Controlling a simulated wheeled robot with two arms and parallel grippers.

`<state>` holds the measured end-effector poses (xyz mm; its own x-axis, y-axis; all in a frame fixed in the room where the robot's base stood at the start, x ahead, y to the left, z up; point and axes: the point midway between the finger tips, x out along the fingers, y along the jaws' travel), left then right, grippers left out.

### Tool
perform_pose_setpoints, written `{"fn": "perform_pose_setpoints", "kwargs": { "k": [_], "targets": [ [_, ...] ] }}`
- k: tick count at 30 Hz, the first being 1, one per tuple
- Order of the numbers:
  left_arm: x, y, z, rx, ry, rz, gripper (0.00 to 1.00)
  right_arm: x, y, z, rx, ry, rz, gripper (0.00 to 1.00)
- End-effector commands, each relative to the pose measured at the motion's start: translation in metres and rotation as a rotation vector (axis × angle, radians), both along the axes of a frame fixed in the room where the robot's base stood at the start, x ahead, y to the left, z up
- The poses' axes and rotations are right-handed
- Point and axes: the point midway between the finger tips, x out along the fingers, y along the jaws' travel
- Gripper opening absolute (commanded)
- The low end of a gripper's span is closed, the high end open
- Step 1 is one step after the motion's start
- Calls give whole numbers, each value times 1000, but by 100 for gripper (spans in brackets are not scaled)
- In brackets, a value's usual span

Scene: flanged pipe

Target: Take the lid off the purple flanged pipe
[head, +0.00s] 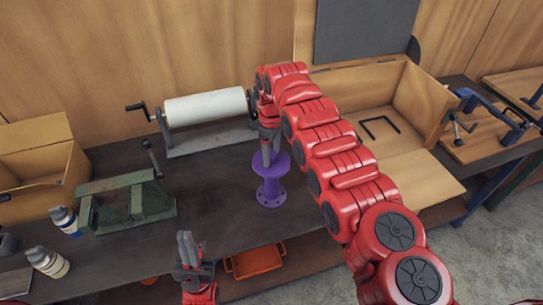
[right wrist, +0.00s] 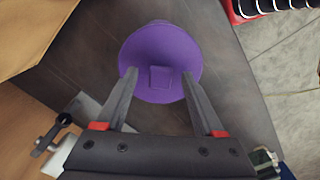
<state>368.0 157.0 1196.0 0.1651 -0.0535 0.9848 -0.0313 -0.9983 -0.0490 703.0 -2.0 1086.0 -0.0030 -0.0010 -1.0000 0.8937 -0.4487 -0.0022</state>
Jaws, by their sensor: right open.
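The purple flanged pipe (head: 270,190) stands upright on the dark workbench, with a round flange at its foot and a round lid (head: 272,172) on top. In the right wrist view the lid (right wrist: 160,50) shows as a purple disc with a small square handle (right wrist: 160,79). My right gripper (head: 268,159) is above the lid, pointing down. In the right wrist view it (right wrist: 159,73) is open, with one finger on each side of the handle and gaps between. My left gripper (head: 187,248) is low at the front, away from the pipe; its finger gap is unclear.
A white roll on a stand (head: 205,108) is behind the pipe. A green vise (head: 125,200) and bottles (head: 48,262) are to the left. An open wooden box (head: 375,90) is at the back right. An orange tray (head: 256,261) is below the bench front.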

Motion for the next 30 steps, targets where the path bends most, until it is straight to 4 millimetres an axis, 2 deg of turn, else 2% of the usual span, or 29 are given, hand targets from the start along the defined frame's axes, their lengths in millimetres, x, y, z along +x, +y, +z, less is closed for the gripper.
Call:
{"fn": "perform_pose_setpoints", "kwargs": {
  "k": [5,6,17,30],
  "targets": [
    [0,0,-1,0,0,0,0,0,0,-2,0,-2,0,70],
    [0,0,-1,0,0,0,0,0,0,-2,1,-3,0,66],
    [0,0,-1,0,0,0,0,0,1,-2,1,-3,1,2],
    [0,0,-2,0,1,0,0,1,1,0,1,-4,1,0]
  ]
}}
